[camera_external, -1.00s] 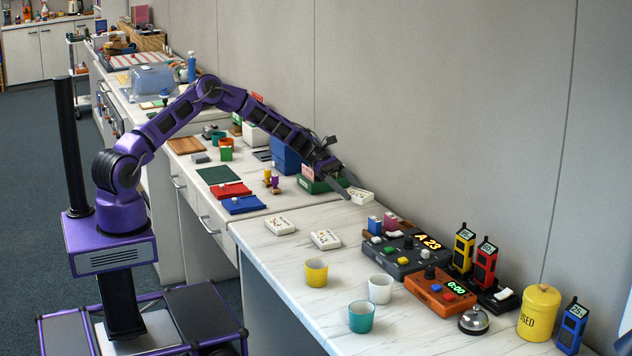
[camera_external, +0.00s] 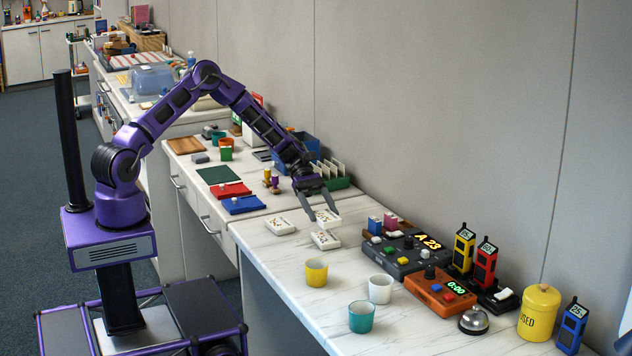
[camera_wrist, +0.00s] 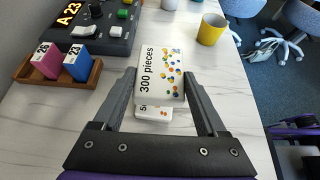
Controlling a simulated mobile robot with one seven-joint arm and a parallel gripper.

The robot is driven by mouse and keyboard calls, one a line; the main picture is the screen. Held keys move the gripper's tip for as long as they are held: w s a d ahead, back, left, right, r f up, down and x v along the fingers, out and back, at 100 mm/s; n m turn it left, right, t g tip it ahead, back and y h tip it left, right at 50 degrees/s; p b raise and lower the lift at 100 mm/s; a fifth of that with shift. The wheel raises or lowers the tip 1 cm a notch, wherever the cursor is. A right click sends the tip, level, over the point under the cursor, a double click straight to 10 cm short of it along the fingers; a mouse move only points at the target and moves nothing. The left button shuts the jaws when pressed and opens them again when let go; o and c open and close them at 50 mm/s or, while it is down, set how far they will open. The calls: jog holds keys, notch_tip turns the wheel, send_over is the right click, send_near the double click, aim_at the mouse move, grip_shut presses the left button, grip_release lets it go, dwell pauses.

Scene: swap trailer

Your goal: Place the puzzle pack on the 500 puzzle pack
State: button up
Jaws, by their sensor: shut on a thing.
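My gripper (camera_external: 320,208) is shut on a white puzzle pack (camera_external: 329,217) with coloured dots. In the wrist view this pack reads "300 pieces" (camera_wrist: 160,75) and lies between the fingers. In the external view it is just above a second white pack (camera_external: 325,240) on the marble counter; a small gap seems to show. In the wrist view, a pack under the held one (camera_wrist: 153,113) shows only its edge and a label starting with "5"; the rest is hidden. A third white pack (camera_external: 280,225) lies flat to the left, its label unreadable.
A yellow cup (camera_external: 316,272), white cup (camera_external: 380,288) and teal cup (camera_external: 361,316) stand toward the front. A wooden tray (camera_wrist: 70,80) with pink and blue boxes is close by. A green rack (camera_external: 333,178) with white cards stands behind. Counter between packs and cups is clear.

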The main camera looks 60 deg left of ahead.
aim_at(321, 231)
jog(key=shift+f, duration=2.1)
jog(key=shift+b, duration=0.3)
jog(key=o, duration=1.3)
jog(key=shift+f, duration=0.15)
jog(key=shift+w+a+r, duration=0.1)
jog(key=shift+a+r, duration=0.2)
jog(key=shift+r, duration=0.05)
jog(key=p+v, duration=0.1)
jog(key=v, duration=1)
jog(key=shift+a, duration=0.2)
